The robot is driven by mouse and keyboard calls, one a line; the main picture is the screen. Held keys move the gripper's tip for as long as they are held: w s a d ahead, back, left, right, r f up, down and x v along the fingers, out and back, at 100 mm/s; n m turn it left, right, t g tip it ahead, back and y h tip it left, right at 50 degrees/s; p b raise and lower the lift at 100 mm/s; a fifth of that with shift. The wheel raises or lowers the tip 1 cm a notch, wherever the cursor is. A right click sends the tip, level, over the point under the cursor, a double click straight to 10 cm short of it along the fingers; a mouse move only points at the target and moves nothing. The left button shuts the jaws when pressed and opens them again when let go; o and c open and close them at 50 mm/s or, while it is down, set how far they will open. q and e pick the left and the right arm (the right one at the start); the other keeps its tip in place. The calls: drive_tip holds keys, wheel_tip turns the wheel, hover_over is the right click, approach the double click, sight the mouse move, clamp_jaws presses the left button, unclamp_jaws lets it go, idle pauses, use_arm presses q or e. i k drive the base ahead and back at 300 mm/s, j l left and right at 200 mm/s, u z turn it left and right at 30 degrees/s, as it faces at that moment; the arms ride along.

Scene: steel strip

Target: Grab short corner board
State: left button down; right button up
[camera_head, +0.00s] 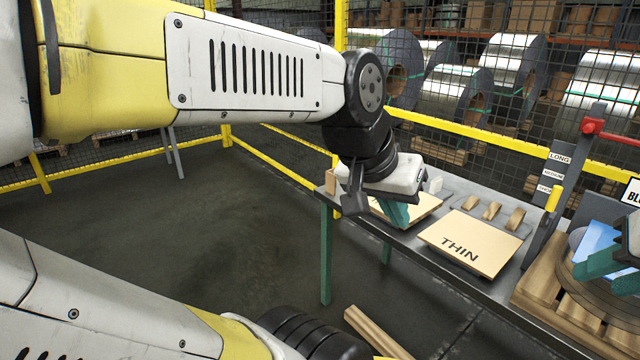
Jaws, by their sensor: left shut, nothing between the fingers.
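I cannot clearly pick out a short corner board. A post (567,165) at the right carries labels reading LONG, a blurred middle one, and a low one too small to read surely. My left gripper (396,214) has a white body and teal fingers; it points down, shut and empty, over a pale board (428,207) at the table's left end. It hides part of that board, and I cannot tell whether it touches. My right gripper (606,268) shows only partly at the right edge, with teal parts over a round stack; its fingers' state is unclear.
The grey table (407,239) holds a board marked THIN (470,243) and several small brown pieces (491,209). A wooden pallet (540,283) stands at right. Timber (375,333) lies below. Yellow-framed mesh fence (480,146) runs behind, with steel coils beyond. The left floor is clear.

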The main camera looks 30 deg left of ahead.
sight(331, 179)
drive_tip(key=u, duration=1.1)
drive_tip(key=i+l+u, duration=0.15)
drive_tip(key=i, duration=0.3)
drive_tip(key=i+l+u, duration=0.1)
drive_tip(key=i, duration=0.35)
drive_tip(key=i+l+u, duration=0.15)
drive_tip(key=i, duration=0.3)
drive_tip(key=i+l+u, duration=0.1)
drive_tip(key=i+l, duration=0.15)
drive_tip(key=i, duration=0.2)
